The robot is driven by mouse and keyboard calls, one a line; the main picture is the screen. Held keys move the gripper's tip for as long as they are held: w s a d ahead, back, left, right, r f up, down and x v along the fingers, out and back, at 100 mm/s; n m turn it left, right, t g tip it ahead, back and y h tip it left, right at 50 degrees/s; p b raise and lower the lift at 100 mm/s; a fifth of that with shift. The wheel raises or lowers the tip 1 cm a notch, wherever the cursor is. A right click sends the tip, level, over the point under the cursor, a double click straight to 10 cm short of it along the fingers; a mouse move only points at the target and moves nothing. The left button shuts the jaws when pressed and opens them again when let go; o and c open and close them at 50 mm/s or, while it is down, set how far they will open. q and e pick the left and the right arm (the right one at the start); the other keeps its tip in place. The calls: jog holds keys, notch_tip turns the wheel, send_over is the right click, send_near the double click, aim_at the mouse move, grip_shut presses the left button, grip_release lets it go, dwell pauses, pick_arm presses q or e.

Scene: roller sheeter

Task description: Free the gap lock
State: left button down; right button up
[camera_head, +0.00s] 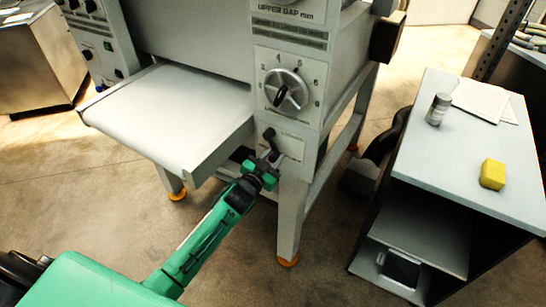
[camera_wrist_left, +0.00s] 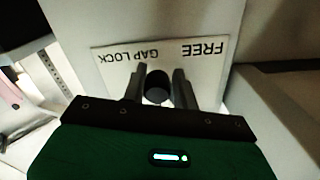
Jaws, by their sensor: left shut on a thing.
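The gap lock (camera_head: 268,134) is a small black lever on the sheeter's white front panel, below the large dial. In the left wrist view its round black knob (camera_wrist_left: 157,87) sits between the two fingers, in front of an upside-down label (camera_wrist_left: 205,51) reading GAP LOCK and FREE. My left gripper (camera_head: 273,158) reaches up to the lever from below; it also shows in the left wrist view (camera_wrist_left: 158,90), shut on the knob. The fingers hide part of the lever and label. My right gripper is out of view.
The dial (camera_head: 286,91) is just above the lock. The sheeter's white table (camera_head: 170,110) juts out to the left, close above my left arm. A leg (camera_head: 290,220) stands below the panel. A grey cart (camera_head: 470,150) with a yellow block (camera_head: 493,174) and a jar (camera_head: 438,109) is at right.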

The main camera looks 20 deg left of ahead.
pick_arm(q)
jog(key=c, duration=1.2)
grip_release()
jog(key=shift+d+r, duration=0.15)
jog(key=shift+d, duration=0.15)
jog(key=shift+a, duration=0.1)
jog(key=shift+s+a+f, duration=0.15)
jog(key=shift+s+f, duration=0.05)
jog(key=shift+s, duration=0.25)
jog(key=s, duration=0.4)
jog(key=s+a+b, duration=0.1)
jog(key=s, duration=0.3)
jog(key=s+a+b, duration=0.1)
jog(key=s, duration=0.3)
jog(key=shift+s+a+r, duration=0.1)
jog(key=shift+s+r, duration=0.05)
jog(key=shift+s, duration=0.15)
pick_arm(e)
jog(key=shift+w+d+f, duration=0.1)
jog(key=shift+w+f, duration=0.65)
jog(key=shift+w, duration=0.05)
